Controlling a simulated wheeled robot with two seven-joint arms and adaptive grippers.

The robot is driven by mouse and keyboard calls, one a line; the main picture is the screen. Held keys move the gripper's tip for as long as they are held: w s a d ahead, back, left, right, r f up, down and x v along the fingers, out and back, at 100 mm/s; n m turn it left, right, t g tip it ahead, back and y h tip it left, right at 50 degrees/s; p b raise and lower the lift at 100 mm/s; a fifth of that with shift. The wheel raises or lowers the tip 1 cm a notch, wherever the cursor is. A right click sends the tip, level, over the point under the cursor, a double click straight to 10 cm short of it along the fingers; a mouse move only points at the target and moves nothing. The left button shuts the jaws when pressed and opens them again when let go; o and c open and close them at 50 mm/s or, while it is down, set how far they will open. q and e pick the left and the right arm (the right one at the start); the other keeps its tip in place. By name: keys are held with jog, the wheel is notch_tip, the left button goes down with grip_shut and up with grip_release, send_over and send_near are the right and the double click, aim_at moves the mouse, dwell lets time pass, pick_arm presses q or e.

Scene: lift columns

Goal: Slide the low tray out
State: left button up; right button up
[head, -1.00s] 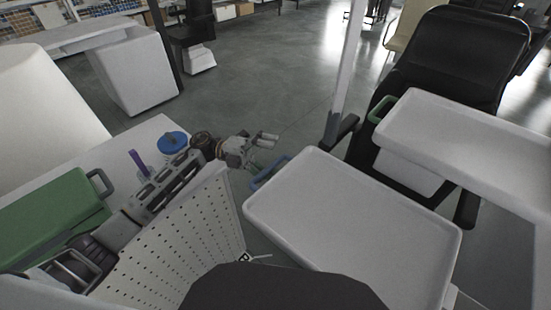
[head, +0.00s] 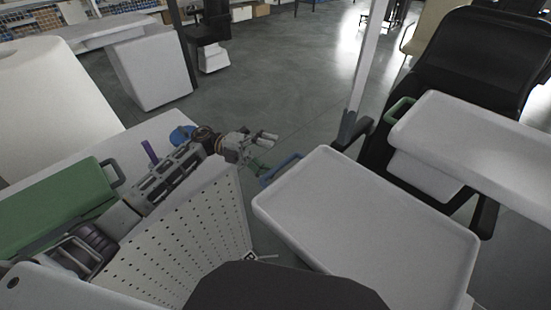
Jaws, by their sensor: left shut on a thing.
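A white, shallow tray (head: 375,215) with a raised rim and a blue handle (head: 281,168) is in the middle right of the head view. A second white tray (head: 478,140) with a green handle (head: 401,111) is farther right; I cannot tell which is the low one. My left gripper (head: 270,137) is just above and left of the blue handle, apart from it in the picture. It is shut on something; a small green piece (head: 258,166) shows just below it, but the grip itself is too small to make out. My right gripper is not in view.
A perforated white panel (head: 190,235) stands below my left arm. A green box with a grey handle (head: 60,205) and a blue round thing (head: 182,135) are on the left surface. A black chair (head: 455,75) and a grey post (head: 362,75) stand behind the trays.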

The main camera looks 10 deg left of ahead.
pick_arm(q)
jog(key=shift+w+a+r, duration=0.35)
jog(key=shift+a+r, duration=0.35)
jog(key=shift+a, duration=0.15)
jog(key=shift+c, duration=0.2)
jog(key=shift+a+b, duration=0.3)
jog(key=shift+a, duration=0.05)
jog(key=c, duration=0.5)
jog(key=shift+s+a+f, duration=0.1)
jog(key=shift+a+f, duration=0.05)
jog(key=shift+a, duration=0.1)
jog(key=shift+c, duration=0.6)
jog(key=shift+a+f+b, duration=0.25)
jog(key=shift+b, duration=0.05)
jog(key=shift+a+f, duration=0.1)
jog(key=shift+a, duration=0.35)
jog(key=shift+b, duration=0.3)
notch_tip(320, 180, up, 9)
jog(key=p, duration=0.9)
jog(key=shift+r+p, duration=0.55)
jog(key=shift+p, duration=0.05)
